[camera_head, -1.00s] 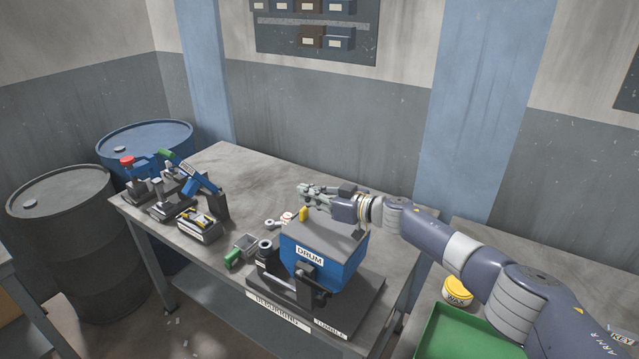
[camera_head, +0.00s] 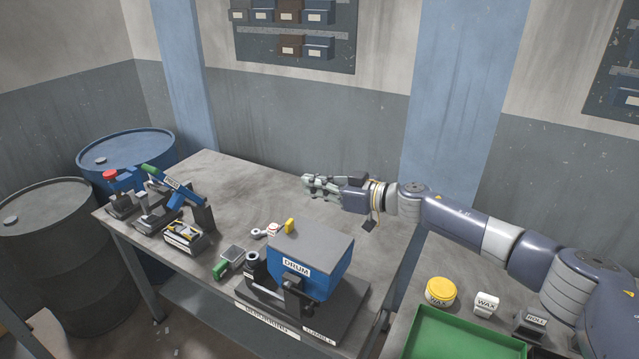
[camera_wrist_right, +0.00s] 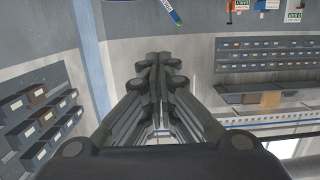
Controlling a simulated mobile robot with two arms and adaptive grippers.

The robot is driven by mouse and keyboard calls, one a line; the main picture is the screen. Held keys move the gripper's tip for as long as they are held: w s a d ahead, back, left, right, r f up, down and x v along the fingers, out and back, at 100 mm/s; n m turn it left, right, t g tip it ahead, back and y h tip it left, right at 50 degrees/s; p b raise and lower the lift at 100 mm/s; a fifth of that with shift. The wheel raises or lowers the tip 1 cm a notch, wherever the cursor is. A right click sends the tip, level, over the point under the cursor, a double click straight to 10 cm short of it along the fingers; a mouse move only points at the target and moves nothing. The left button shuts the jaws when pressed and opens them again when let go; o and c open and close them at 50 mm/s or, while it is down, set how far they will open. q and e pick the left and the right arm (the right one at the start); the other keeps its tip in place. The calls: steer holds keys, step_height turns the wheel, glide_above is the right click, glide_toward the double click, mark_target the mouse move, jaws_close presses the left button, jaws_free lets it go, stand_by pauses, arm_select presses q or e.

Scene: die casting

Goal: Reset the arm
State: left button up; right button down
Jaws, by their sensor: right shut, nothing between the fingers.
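My right gripper (camera_head: 322,187) is in the air above the back right of the deburring table, behind and above the blue drum (camera_head: 303,266). Its fingers are shut with nothing between them, and they point left in the head view. In the right wrist view the closed fingers (camera_wrist_right: 158,75) fill the middle, with walls and shelving beyond them. My right arm (camera_head: 480,230) reaches in from the right. It is apart from the drum. My left gripper is not in view.
Several small tools, including a lever press (camera_head: 183,190), stand at the table's left. A yellow-lidded tin (camera_head: 440,291), a wax pot (camera_head: 486,304) and a green tray (camera_head: 462,338) are on the right bench. Two barrels (camera_head: 50,250) stand at left. The table's back middle is clear.

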steer(key=s+a+f+m+t+h, duration=0.45)
steer(key=s+a+f, duration=0.3)
steer(key=s, duration=0.35)
steer(key=s+d+f+m+g+h, duration=0.45)
steer(key=s+d+f+h, duration=0.25)
steer(key=s+d+f, duration=0.75)
steer(key=s+d+f+g+h, duration=0.1)
steer(key=s+d+f+g, duration=0.2)
steer(key=s, duration=0.8)
steer(key=s+d+f+g+h, duration=0.1)
steer(key=s+d+g, duration=0.3)
steer(key=s, duration=0.7)
step_height(320, 180, down, 31)
steer(key=s+d+b, duration=0.1)
steer(key=s+b, duration=0.1)
steer(key=b, duration=0.3)
steer(key=s+d+f+g+b, duration=0.1)
steer(key=s+d+f+b, duration=0.2)
steer(key=s+f, duration=1.3)
step_height(320, 180, down, 4)
steer(key=shift+s+r+b, duration=0.2)
steer(key=shift+s+b, duration=0.05)
steer(key=shift+b, duration=0.15)
